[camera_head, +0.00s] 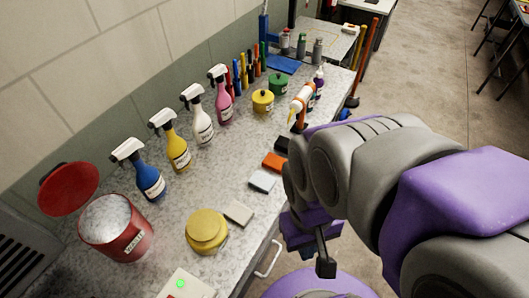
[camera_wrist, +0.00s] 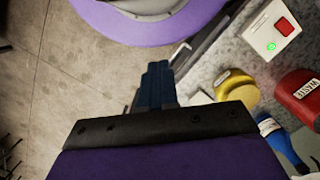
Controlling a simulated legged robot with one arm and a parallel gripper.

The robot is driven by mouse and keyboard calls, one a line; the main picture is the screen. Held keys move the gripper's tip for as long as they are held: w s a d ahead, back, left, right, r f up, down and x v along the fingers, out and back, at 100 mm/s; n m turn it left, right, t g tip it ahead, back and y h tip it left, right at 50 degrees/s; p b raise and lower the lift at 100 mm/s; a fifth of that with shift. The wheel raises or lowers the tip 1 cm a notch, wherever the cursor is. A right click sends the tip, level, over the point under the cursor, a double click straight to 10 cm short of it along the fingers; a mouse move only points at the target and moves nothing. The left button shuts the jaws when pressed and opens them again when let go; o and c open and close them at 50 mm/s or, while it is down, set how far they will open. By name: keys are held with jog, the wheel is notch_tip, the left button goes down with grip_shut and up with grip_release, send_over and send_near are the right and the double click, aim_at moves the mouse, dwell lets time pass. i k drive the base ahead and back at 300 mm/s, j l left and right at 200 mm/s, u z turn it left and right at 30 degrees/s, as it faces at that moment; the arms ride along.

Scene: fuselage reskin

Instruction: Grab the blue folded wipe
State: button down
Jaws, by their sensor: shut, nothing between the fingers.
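I cannot pick out the blue folded wipe with certainty. A flat blue piece (camera_head: 284,64) lies at the far end of the counter, by a blue post, and it is too small to tell if it is folded cloth. A small pale, bluish-white block (camera_head: 262,180) lies near the counter's front edge. My gripper (camera_head: 326,262) hangs in front of the counter's edge, apart from both. In the wrist view my gripper's fingers (camera_wrist: 156,80) are together with nothing between them.
On the counter (camera_head: 185,222) are orange (camera_head: 274,162), black and grey blocks, a yellow round container (camera_head: 206,230), several spray bottles and an open red waste bin (camera_head: 118,232). A drawer handle (camera_head: 269,260) sticks out from the front. Open floor (camera_head: 425,60) lies to the right.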

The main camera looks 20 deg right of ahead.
aim_at(260, 181)
jog(key=i+l, duration=0.15)
jog(key=l, duration=0.25)
jog(key=i+l, duration=0.15)
jog(key=l, duration=0.25)
jog(key=i+l, duration=0.15)
jog(key=l, duration=0.25)
jog(key=i+l, duration=0.15)
jog(key=l, duration=0.25)
jog(key=i+l, duration=0.15)
jog(key=l, duration=0.25)
jog(key=i+l+u, duration=0.15)
jog(key=l+u, duration=0.3)
jog(key=l, duration=0.35)
jog(key=l+u, duration=0.5)
jog(key=l, duration=0.3)
jog(key=u, duration=2.25)
